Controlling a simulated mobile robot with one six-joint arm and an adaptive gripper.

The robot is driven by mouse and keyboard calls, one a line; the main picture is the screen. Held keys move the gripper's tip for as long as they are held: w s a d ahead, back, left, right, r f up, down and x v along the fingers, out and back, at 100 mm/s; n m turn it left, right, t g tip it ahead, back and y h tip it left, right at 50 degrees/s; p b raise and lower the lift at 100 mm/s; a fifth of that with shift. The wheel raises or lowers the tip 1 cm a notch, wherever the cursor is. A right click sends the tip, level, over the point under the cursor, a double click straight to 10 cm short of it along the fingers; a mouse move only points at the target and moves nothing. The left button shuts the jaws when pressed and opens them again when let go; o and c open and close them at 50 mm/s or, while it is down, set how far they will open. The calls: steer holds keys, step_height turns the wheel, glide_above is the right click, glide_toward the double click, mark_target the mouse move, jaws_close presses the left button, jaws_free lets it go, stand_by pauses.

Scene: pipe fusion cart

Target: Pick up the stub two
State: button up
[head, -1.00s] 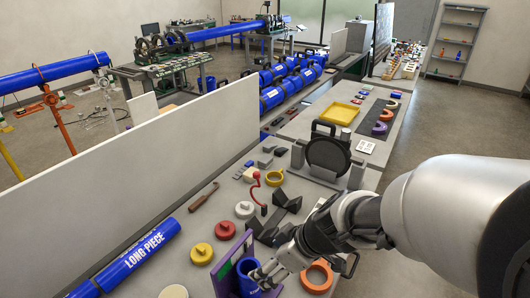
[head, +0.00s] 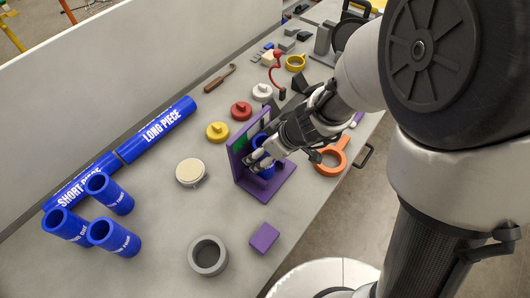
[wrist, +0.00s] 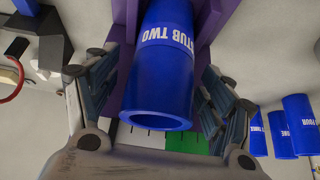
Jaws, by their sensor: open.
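Stub two is a short blue pipe with white lettering. In the wrist view, stub two (wrist: 162,75) lies between the open fingers of my gripper (wrist: 160,115), its hollow end toward the camera. A purple holder (wrist: 212,20) stands behind it. In the head view, my gripper (head: 262,155) is at the purple holder (head: 266,192), around stub two (head: 266,170), which is partly hidden by the fingers. I cannot tell whether the fingers touch the stub.
Three other blue stubs (head: 113,236) stand at the lower left. Long and short blue pieces (head: 150,135) lie along the white panel (head: 120,75). A grey ring (head: 208,256), purple block (head: 264,238) and orange ring (head: 332,160) are near the holder.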

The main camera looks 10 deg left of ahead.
steer(key=shift+c, duration=0.6)
steer(key=c, duration=1.2)
steer(key=shift+r, duration=0.1)
